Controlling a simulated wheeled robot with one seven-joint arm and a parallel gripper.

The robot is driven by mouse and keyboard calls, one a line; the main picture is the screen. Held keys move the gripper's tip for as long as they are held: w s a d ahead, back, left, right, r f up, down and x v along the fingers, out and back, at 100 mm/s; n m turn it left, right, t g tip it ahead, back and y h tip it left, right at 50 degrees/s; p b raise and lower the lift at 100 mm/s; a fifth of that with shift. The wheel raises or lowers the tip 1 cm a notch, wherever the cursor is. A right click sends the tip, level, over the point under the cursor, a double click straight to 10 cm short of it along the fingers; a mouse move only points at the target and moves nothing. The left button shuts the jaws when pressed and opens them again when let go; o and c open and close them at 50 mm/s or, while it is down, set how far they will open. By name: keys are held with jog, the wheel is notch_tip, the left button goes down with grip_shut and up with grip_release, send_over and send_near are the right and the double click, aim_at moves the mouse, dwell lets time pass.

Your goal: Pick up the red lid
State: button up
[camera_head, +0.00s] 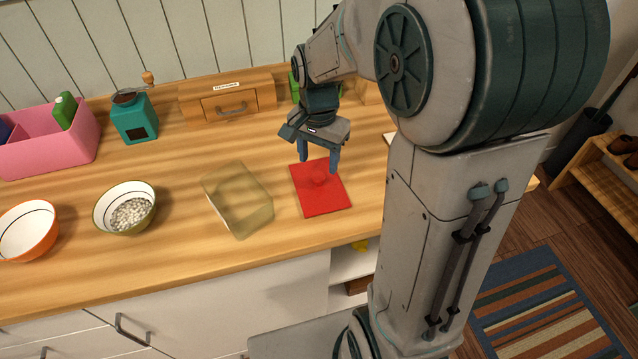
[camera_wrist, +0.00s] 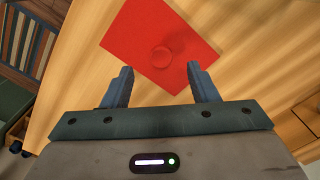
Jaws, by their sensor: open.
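The red lid (camera_head: 322,194) is a flat red rectangle with a round knob in its middle, lying on the wooden counter. It also shows in the wrist view (camera_wrist: 140,38), with its knob ahead of my fingertips and a shadow beside the knob. My gripper (camera_head: 319,163) is above the lid's far edge, with its fingers pointing down. In the wrist view my gripper (camera_wrist: 162,72) is open and empty, its two blue fingers apart. I cannot tell exactly how high the fingertips are above the lid.
A translucent box (camera_head: 238,200) stands just left of the lid. Farther left are a bowl of white pieces (camera_head: 124,208), an orange bowl (camera_head: 28,230), a teal grinder (camera_head: 134,118) and a pink bin (camera_head: 50,145). A wooden drawer box (camera_head: 228,97) stands behind. Bare counter lies in front.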

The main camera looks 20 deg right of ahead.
aim_at(318, 175)
notch_tip(318, 175, down, 5)
jog(key=shift+w, duration=0.15)
jog(key=c, duration=1)
jog(key=shift+c, duration=0.3)
jog(key=shift+r, duration=0.1)
jog(key=r, duration=0.4)
jog(key=shift+d+r, duration=0.15)
jog(key=shift+d, duration=0.05)
jog(key=s+d+r+b, duration=0.1)
jog(key=s+d+r, duration=0.4)
jog(key=s, duration=0.5)
jog(key=shift+d+r, duration=0.3)
jog(key=shift+r, duration=0.45)
jog(key=shift+o, duration=0.3)
